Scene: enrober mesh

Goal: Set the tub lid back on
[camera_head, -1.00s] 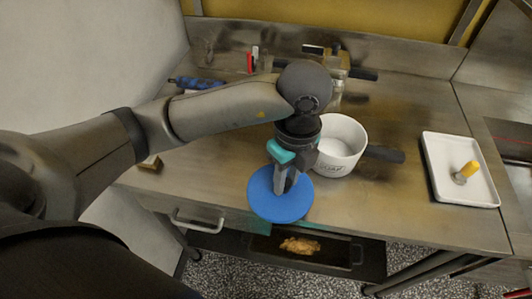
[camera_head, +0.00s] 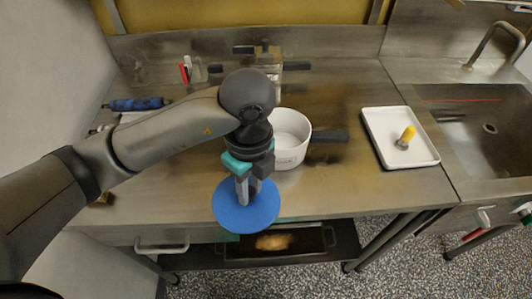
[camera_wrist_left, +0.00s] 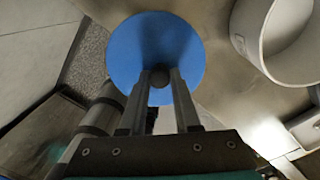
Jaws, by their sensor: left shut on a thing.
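The lid is a flat blue disc (camera_head: 246,212) near the counter's front edge. My left gripper (camera_head: 243,200) points down at its middle and is shut on its small dark knob, which shows between the fingertips in the left wrist view (camera_wrist_left: 160,77). The lid (camera_wrist_left: 150,40) looks level; I cannot tell its height above the counter. A white round open vessel (camera_head: 288,150) with lettering stands behind and to the right of the lid, apart from it. Its rim also shows in the left wrist view (camera_wrist_left: 247,30). My right gripper is not in view.
A dark handle (camera_head: 328,136) extends right of the white vessel. A white tray (camera_head: 378,132) holds a yellow-handled tool (camera_head: 407,135). A blue roll-like item (camera_head: 135,104) lies at the back left. Below the front edge, an open shelf holds a golden-brown item (camera_head: 273,242). A sink (camera_head: 480,125) is at right.

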